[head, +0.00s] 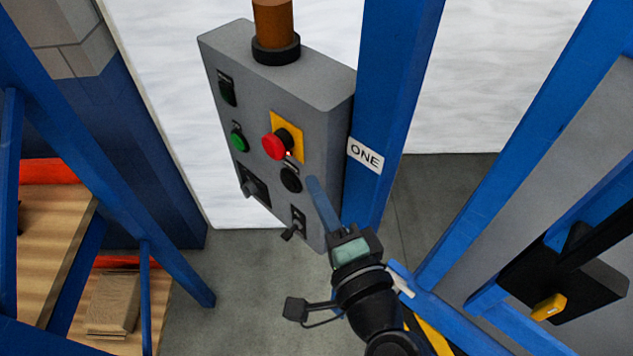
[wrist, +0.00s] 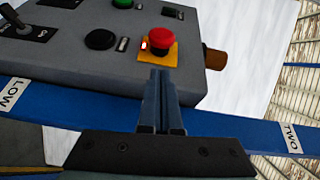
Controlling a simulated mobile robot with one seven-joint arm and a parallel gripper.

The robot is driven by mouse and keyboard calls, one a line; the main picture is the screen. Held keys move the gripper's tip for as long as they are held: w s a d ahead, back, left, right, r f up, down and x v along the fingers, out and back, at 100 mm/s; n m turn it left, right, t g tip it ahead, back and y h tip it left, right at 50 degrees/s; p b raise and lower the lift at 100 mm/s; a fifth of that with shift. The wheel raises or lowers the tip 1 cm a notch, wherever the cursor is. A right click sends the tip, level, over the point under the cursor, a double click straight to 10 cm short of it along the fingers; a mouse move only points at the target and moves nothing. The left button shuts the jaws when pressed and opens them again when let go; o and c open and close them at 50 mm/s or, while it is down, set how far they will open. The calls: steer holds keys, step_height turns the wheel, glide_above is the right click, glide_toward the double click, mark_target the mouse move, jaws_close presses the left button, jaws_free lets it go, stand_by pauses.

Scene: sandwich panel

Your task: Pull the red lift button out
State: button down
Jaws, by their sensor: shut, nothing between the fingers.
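The red lift button (head: 276,146) is a mushroom-shaped knob on a yellow square plate (head: 290,127), on the front of a grey control box (head: 320,150). In the wrist view the red button (wrist: 161,40) stands out from its plate, with a small red light beside it. My gripper (head: 312,182) is shut and empty, its blue fingers together, to the lower right of the button in the head view. In the wrist view my gripper (wrist: 160,72) points up toward the button, its tips just below the knob in the picture. Whether they touch it I cannot tell.
The box also carries a green button (head: 238,140), a black button (head: 291,180), a lever switch (head: 294,228) and an orange-brown beacon (head: 273,22) on top. A blue post (head: 392,80) stands close on the right. Shelving with wooden boards (head: 50,230) is at left.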

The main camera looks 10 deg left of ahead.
mark_target(290, 142)
steer(key=p+x, duration=0.2)
steer(key=x, duration=0.5)
steer(key=shift+w+a, duration=0.15)
steer(key=shift+w, duration=0.1)
steer(key=shift+s, duration=0.1)
